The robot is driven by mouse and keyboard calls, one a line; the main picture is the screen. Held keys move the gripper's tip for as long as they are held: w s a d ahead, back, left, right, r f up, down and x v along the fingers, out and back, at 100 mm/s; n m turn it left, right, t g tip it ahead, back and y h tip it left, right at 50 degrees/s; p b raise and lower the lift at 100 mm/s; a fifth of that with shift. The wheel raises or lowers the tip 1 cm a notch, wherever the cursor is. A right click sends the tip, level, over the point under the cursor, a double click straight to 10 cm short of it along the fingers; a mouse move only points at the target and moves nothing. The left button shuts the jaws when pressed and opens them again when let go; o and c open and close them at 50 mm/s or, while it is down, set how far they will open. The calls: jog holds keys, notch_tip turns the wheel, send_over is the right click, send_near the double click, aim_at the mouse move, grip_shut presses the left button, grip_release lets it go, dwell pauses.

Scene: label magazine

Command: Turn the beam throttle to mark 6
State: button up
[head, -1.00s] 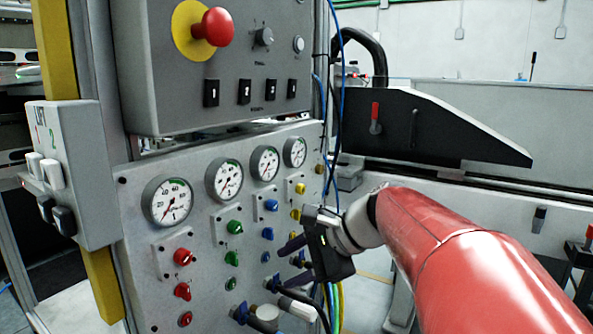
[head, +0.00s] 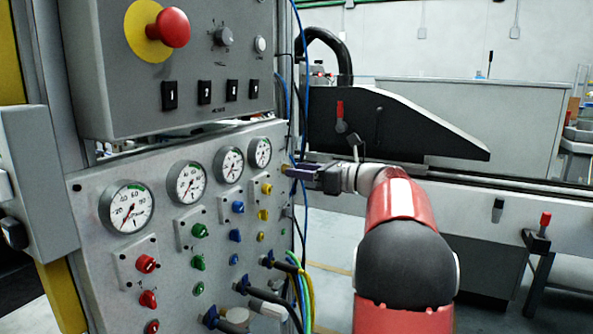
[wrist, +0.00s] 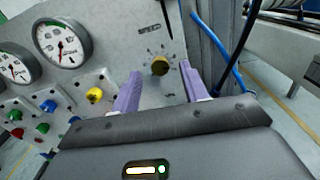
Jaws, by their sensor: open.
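Round gauges (head: 127,207) run across the panel, above red, green, blue and yellow knobs (wrist: 95,95). A blue cable (wrist: 212,40) and a black cable hang just right of the knob. A black-fronted machine (head: 390,125) stands behind my arm.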

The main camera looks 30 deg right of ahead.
jog(key=shift+x, duration=0.8)
grip_shut()
jog(key=shift+n, duration=0.4)
jog(key=n+b, duration=0.8)
jog(key=n, duration=0.6)
jog(key=shift+f, duration=0.15)
jog(key=shift+n, duration=0.3)
